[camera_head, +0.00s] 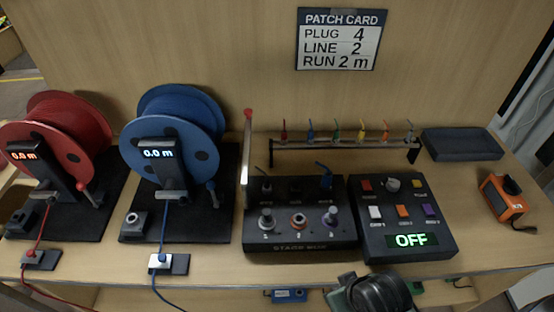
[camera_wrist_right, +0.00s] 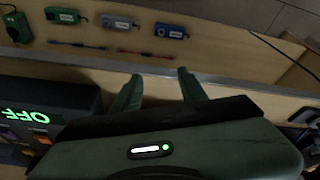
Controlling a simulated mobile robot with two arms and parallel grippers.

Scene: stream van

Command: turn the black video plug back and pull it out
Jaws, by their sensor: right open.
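The stage box (camera_head: 300,245) is a black unit at the middle of the bench in the head view. Its upper row has a dark plug (camera_head: 268,183) at the left, which may be the black video plug, and a blue plug (camera_head: 325,178) at the right. Its lower row has several round sockets. How the dark plug is turned is too small to tell. My right gripper (camera_wrist_right: 160,76) is open and empty in the wrist view. In the head view its arm end is at the bottom, in front of the bench and apart from the box. My left gripper is not in view.
A control box (camera_head: 409,240) reading OFF stands right of the stage box. A red reel (camera_head: 62,130) and blue reel (camera_head: 172,125) stand left. A rack (camera_head: 340,145) of coloured plugs is behind. An upright metal bar (camera_head: 247,150) rises by the stage box's left edge.

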